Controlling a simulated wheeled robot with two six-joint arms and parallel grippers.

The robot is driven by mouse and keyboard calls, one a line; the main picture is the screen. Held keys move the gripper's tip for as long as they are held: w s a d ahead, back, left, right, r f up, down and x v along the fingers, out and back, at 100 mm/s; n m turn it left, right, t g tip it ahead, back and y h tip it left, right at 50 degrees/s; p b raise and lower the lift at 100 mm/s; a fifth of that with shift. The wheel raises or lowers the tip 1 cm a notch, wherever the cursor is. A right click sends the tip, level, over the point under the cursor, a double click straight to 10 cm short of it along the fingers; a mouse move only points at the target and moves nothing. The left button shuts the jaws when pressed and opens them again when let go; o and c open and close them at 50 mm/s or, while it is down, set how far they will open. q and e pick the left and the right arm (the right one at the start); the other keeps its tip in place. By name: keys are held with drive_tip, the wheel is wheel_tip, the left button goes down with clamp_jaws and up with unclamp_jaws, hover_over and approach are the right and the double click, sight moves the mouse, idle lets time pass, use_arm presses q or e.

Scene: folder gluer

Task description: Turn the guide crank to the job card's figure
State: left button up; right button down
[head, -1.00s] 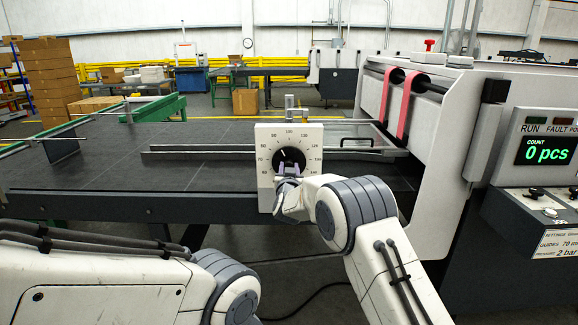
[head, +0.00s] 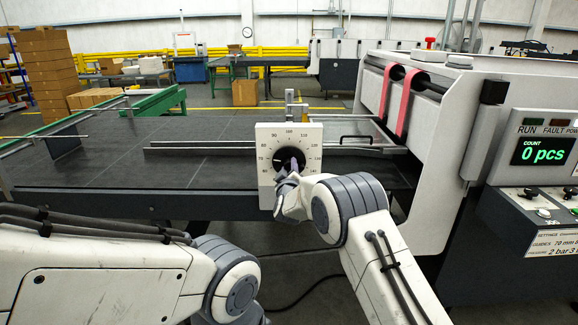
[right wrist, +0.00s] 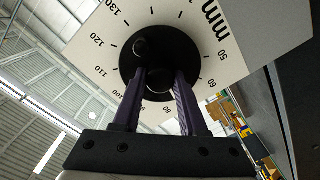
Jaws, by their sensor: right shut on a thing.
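The guide crank's black hub (head: 288,157) sits on a white dial plate (head: 263,189) at the front edge of the dark machine bed. Figures in tens ring the hub; the small pointer is hard to read in the head view. My right gripper (head: 290,174) is shut on the crank's handle at the hub's lower side. In the right wrist view the purple fingers flank the black handle (right wrist: 158,86), below the round hub (right wrist: 160,58). The job card (head: 556,242) at the right edge reads "GUIDES 70 mm". My left gripper is out of view; only its arm shows.
A guide bar (head: 220,146) lies across the bed behind the dial. The white machine housing with pink belts (head: 408,105) stands at right. The count display (head: 543,151) reads 0 pcs. Stacked cartons (head: 50,75) stand at back left.

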drive_tip(key=shift+f+n, duration=0.15)
drive_tip(key=shift+n, duration=0.75)
drive_tip(key=shift+c, duration=2.2)
unclamp_jaws()
drive_tip(key=s+b, duration=0.2)
drive_tip(key=s, duration=0.8)
drive_tip(key=shift+s, duration=0.25)
